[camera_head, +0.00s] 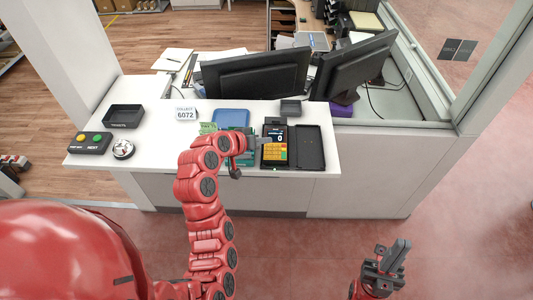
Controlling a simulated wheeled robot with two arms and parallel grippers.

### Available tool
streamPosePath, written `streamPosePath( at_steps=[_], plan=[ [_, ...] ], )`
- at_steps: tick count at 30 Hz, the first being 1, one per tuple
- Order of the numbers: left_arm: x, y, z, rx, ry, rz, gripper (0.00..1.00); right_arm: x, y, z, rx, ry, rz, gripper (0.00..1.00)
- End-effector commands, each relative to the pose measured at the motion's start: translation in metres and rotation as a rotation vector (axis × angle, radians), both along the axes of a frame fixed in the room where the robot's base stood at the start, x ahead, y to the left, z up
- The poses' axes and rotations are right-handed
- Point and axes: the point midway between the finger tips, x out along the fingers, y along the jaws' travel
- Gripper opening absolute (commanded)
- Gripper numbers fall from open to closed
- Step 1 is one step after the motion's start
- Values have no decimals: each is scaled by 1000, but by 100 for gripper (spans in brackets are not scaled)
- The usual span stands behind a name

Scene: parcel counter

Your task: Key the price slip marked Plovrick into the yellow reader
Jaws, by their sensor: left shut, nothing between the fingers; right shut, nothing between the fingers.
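A dark reader with a yellow-orange keypad (274,153) lies near the counter's front edge; its small screen shows a 0. My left gripper (264,143) is shut and empty, its fingertips over the reader's left side, by the upper part of the keypad; I cannot tell whether it touches. A small green slip (207,128) with print lies left of the reader; its words are too small to read, so I cannot tell whether it is marked Plovrick. My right gripper (400,251) is shut and empty, low in front of the counter, away from it.
A teal device (240,159) lies partly under my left arm, left of the reader. A black tray (308,147) adjoins the reader on the right. A blue tray (231,117), a 6072 sign (186,114), a button box (90,143) and a bell (123,150) share the counter. Monitors (256,75) stand behind.

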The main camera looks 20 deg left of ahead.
Motion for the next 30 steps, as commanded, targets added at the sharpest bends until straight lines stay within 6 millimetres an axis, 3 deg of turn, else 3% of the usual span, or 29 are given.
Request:
streamPosePath(
  at_steps=[8, 12, 30],
  plan=[
    [8, 3, -46, 1, 0, 2, 0, 0, 0, -20, 0, 0, 0, 0],
    [12, 4, -57, 1, -2, 3, 0, 0, 0, -30, 0, 0, 0, 0],
    [13, 4, -59, 0, -2, 2, 0, 0, 0, -31, 0, 0, 0, 0]
  ],
)
